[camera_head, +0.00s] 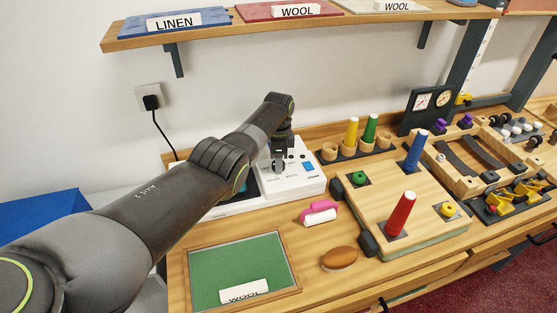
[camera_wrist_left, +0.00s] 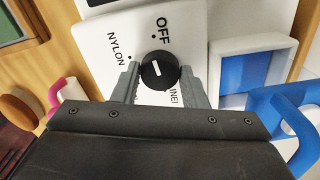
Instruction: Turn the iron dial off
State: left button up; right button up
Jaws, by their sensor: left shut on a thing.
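The black iron dial (camera_wrist_left: 159,71) sits on a white panel (camera_wrist_left: 190,20) in the left wrist view. It has a short white mark on its face. The word OFF is printed just above it and NYLON to its left. Another word below is partly hidden by a finger. My left gripper (camera_wrist_left: 160,77) has one grey finger on each side of the dial and is shut on it. In the head view my left gripper (camera_head: 279,163) reaches down onto the white unit (camera_head: 300,188), and the dial is mostly hidden there. My right gripper is not in view.
A blue square (camera_head: 308,167) lies beside the gripper on the unit. A green mat (camera_head: 235,265), a pink-and-white roll (camera_head: 320,216) and a brown oval (camera_head: 340,259) lie in front. A wooden peg board (camera_head: 380,210) stands to the right. A shelf (camera_head: 230,33) hangs above.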

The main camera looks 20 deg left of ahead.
pick_arm(q)
jog(key=shift+w+r+m, duration=0.1)
jog(key=shift+m, duration=0.6)
jog(key=o, duration=1)
jog(key=shift+r, duration=0.25)
notch_tip(320, 180, up, 11)
jog(key=shift+r+b, duration=0.2)
jog(key=shift+b, duration=0.45)
